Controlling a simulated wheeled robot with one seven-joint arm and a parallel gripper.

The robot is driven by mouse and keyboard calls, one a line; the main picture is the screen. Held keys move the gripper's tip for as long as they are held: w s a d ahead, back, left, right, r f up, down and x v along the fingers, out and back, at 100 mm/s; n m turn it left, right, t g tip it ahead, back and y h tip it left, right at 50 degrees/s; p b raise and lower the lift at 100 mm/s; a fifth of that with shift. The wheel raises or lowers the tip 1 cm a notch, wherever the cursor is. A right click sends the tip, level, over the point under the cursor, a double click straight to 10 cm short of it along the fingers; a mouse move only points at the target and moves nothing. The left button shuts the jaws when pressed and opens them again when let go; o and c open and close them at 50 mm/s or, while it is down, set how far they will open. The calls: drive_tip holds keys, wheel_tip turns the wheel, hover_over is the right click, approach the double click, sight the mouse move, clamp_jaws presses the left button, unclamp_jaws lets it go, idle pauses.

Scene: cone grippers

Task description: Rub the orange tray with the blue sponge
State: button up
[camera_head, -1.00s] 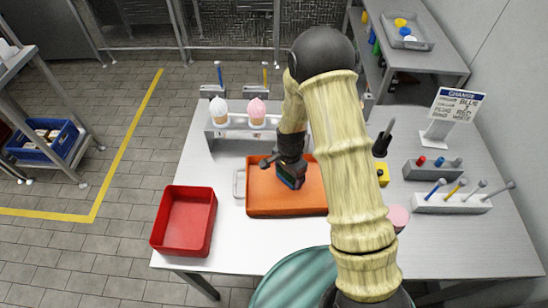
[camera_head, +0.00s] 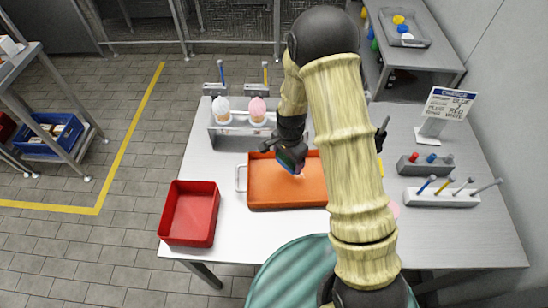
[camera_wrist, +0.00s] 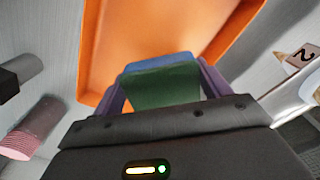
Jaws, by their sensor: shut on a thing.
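The orange tray (camera_head: 262,190) lies on the white table, with a light handle at its left end. My gripper (camera_head: 292,160) is over the back part of the tray. In the wrist view my gripper (camera_wrist: 160,95) is shut on the blue sponge (camera_wrist: 158,65), which has a blue layer and a dark green layer between the purple fingers. The tray floor (camera_wrist: 150,25) shows beyond the sponge. I cannot tell whether the sponge touches the tray. My arm hides the tray's right end.
A red bin (camera_head: 190,214) stands left of the tray. A rack with ice cream cones (camera_head: 240,130) stands behind it. A tool block (camera_head: 442,197), a grey block (camera_head: 425,164) and a sign (camera_head: 448,104) stand at the right.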

drive_tip(key=shift+d, duration=0.15)
drive_tip(key=shift+d+r+n+p, duration=0.25)
drive_tip(key=shift+r+n+p, duration=0.05)
drive_tip(key=shift+p, duration=0.25)
drive_tip(key=d+r+n+p, duration=0.4)
drive_tip(key=d+n+p, duration=0.5)
drive_tip(key=p, duration=0.1)
drive_tip(key=shift+w+d+r, duration=0.2)
drive_tip(key=shift+w+r, duration=0.1)
drive_tip(key=shift+w, duration=0.1)
